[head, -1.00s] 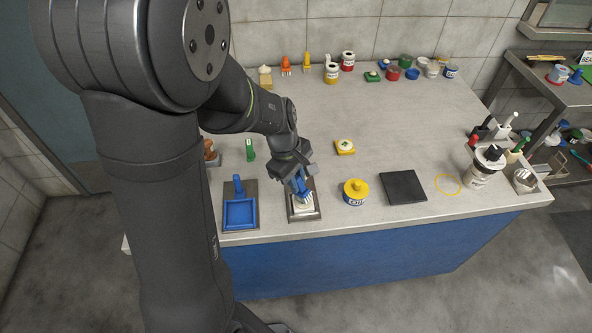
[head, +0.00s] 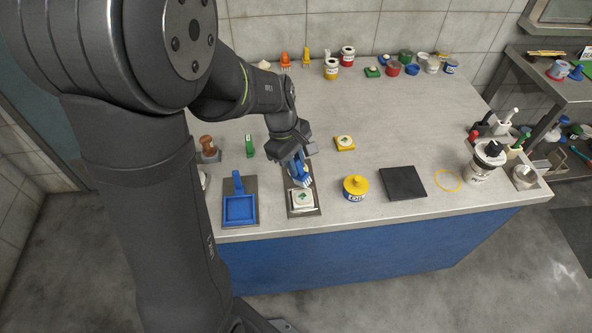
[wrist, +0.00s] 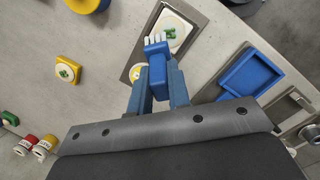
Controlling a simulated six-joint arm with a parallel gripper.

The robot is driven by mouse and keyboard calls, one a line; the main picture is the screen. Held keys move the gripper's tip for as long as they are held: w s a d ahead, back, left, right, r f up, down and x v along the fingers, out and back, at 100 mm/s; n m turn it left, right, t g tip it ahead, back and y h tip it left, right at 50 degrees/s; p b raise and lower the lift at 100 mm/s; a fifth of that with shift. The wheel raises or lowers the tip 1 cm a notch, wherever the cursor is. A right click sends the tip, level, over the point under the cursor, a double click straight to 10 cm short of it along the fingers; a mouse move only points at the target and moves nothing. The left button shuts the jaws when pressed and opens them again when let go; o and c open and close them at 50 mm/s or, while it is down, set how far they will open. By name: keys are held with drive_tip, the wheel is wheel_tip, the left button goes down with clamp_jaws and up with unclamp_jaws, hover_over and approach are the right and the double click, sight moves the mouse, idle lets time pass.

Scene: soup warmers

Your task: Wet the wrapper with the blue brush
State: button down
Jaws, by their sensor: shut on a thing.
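My gripper (head: 290,150) is shut on the blue brush (head: 298,168) above the back end of a grey tray (head: 291,212). The brush also shows between my fingers in the wrist view (wrist: 156,62), with its white bristles pointing toward the wrapper. The white wrapper (head: 309,206) lies at the front of the tray with a green filling on it; it also shows in the wrist view (wrist: 181,24). The bristles overlap the wrapper's edge in the wrist view; I cannot tell whether they touch it. A pale round spot (wrist: 134,74) beside the brush is partly hidden.
A blue square dish (head: 239,223) on a grey plate is left of the tray. A yellow-lidded jar (head: 356,187) and a black square slab (head: 403,184) are to the right. A yellow dish (head: 346,149) with filling is behind. Several jars line the back; the middle counter is clear.

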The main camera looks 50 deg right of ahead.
drive_tip(key=shift+s+d+v, duration=0.1)
drive_tip(key=shift+s+v, duration=0.15)
drive_tip(key=shift+v, duration=0.95)
drive_tip(key=shift+s+d+v, duration=0.1)
drive_tip(key=shift+s+v, duration=0.1)
drive_tip(key=shift+v, duration=1.05)
